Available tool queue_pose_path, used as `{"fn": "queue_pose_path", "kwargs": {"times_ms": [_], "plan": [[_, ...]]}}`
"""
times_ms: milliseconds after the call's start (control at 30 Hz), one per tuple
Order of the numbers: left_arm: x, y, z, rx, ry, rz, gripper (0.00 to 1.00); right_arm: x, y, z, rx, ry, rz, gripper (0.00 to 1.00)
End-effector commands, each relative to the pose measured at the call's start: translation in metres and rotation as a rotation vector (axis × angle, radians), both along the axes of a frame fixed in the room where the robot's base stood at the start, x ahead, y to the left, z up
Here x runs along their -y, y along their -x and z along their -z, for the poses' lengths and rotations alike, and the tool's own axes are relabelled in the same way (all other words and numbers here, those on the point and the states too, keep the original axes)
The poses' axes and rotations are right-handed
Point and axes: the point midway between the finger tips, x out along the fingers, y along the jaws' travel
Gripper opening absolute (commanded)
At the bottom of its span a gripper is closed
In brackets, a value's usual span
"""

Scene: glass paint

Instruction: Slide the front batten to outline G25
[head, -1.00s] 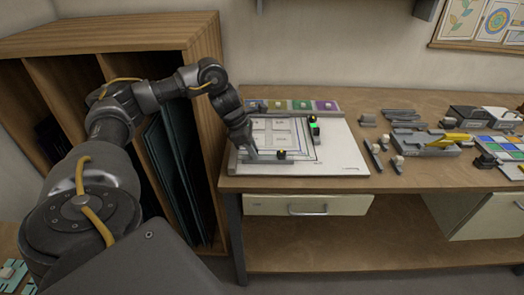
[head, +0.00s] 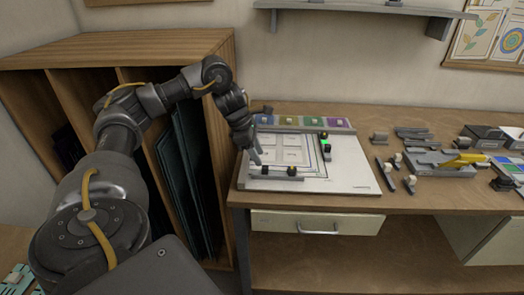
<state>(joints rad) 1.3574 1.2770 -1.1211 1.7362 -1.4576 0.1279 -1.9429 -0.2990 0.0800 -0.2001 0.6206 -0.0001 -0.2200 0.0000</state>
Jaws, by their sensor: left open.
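The front batten (head: 279,177) is a grey bar lying along the front of the white board (head: 352,178), below a printed window-like outline (head: 281,148). My left gripper (head: 257,161) is open, pointing down just above and beside the left knob. I cannot tell whether it touches it. The G25 label is too small to read. My right gripper is out of view.
A side batten (head: 326,146) with a green-lit block stands at the board's right. A strip of coloured squares (head: 302,122) lies behind. Small tools and a grey fixture with a yellow handle (head: 465,159) are farther right. A wooden rack (head: 130,48) stands left.

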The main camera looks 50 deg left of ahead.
Motion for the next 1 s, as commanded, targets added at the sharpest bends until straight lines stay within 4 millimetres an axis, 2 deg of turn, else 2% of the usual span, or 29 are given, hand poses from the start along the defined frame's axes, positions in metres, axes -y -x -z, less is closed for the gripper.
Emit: {"fn": "queue_pose_path", "kwargs": {"times_ms": [33,100,300,1000], "plan": [[-0.003,0.002,-0.017,0.003,0.0,-0.001,0.42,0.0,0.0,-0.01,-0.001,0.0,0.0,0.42],[-0.007,0.006,-0.029,0.004,-0.001,-0.001,0.42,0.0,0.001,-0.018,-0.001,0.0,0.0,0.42],[-0.014,0.012,-0.049,0.001,-0.001,0.001,0.42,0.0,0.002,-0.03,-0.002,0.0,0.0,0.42],[-0.015,0.014,-0.052,-0.001,0.001,0.0,0.42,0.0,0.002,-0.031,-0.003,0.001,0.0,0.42]]}}
